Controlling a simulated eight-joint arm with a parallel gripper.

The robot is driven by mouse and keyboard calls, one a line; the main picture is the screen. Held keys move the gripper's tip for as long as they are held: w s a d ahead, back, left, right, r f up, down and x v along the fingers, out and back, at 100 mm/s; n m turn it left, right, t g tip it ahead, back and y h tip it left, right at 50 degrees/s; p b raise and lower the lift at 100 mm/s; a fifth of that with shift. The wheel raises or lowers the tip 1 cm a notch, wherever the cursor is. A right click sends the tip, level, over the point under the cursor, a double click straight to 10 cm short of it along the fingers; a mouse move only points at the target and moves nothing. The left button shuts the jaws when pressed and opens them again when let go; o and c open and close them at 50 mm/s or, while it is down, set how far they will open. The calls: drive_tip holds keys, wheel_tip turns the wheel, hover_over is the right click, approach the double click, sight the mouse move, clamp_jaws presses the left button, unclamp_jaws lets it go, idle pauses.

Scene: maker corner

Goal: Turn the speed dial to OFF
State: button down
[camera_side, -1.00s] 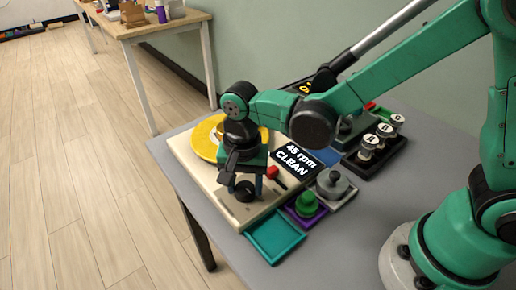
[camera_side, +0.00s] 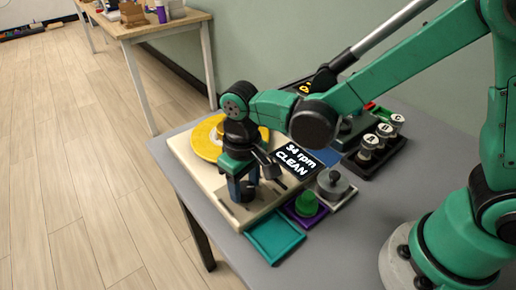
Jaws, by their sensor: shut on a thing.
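The turntable-like machine (camera_side: 195,166) has a cream base with a yellow disc (camera_side: 205,140) on it. Its black display (camera_side: 300,160) reads "34 rpm CLEAN". My gripper (camera_side: 242,192) points down over the front of the base and is shut on the black speed dial (camera_side: 245,194). The fingers cover much of the dial, so its pointer and any OFF mark cannot be read.
A teal tray (camera_side: 275,238), a purple tray with a green knobbed piece (camera_side: 306,204), and a grey knobbed weight (camera_side: 333,184) stand right of the base. A black rack with several silver-and-white pieces (camera_side: 368,146) is behind. Bare table lies at front right.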

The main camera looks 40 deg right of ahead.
sight(245, 187)
drive_tip(key=n, duration=0.7)
idle(0.6)
drive_tip(key=shift+c, duration=1.5)
unclamp_jaws()
drive_tip(key=shift+r, duration=2.85)
